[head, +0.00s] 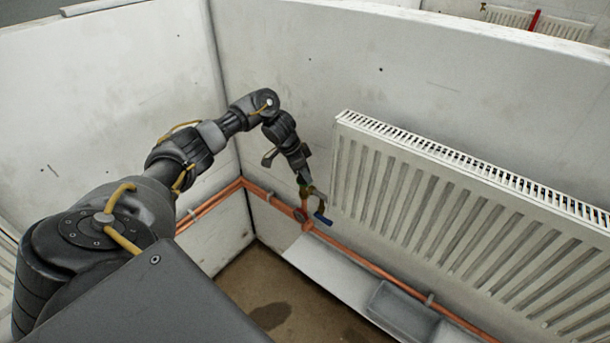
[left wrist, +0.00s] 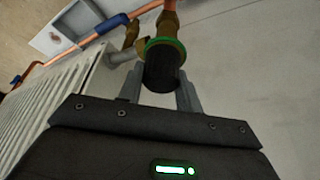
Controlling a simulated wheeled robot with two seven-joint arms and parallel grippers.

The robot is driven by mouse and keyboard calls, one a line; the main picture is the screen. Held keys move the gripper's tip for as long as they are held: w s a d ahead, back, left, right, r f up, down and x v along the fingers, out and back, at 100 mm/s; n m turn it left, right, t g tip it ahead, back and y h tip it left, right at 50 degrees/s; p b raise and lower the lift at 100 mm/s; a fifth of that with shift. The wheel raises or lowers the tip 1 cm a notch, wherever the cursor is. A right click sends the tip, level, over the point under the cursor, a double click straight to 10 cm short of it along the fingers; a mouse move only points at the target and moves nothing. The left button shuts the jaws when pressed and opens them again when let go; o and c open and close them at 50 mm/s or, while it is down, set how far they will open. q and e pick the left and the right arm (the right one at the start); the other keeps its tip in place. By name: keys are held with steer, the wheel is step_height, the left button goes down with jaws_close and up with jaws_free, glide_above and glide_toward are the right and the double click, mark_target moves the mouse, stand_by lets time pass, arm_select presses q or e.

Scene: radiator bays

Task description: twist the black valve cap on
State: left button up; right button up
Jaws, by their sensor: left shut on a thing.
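The black valve cap (left wrist: 161,76) is between the two fingers of my left gripper (left wrist: 158,84) in the left wrist view. The fingers are shut on its sides. The cap's far end meets a green ring (left wrist: 163,45) on the brass valve (left wrist: 168,25); how far it is seated cannot be told. In the head view my left gripper (head: 305,182) reaches down to the valve beside the radiator's left end, and the cap is too small to make out there. My right gripper is not in view.
The white radiator (head: 450,210) hangs on the wall just right of the gripper. Copper pipes (head: 370,266) run low along the walls. A blue handle (head: 322,218) is just below the gripper. A pale tray (head: 325,272) holding a grey box (head: 402,309) lies below the pipe.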

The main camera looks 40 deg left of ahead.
arm_select(q)
steer(key=shift+f, duration=0.1)
steer(key=o, duration=1.9)
steer(key=shift+r, duration=0.2)
steer(key=shift+r+p, duration=3.9)
steer(key=shift+p, duration=0.55)
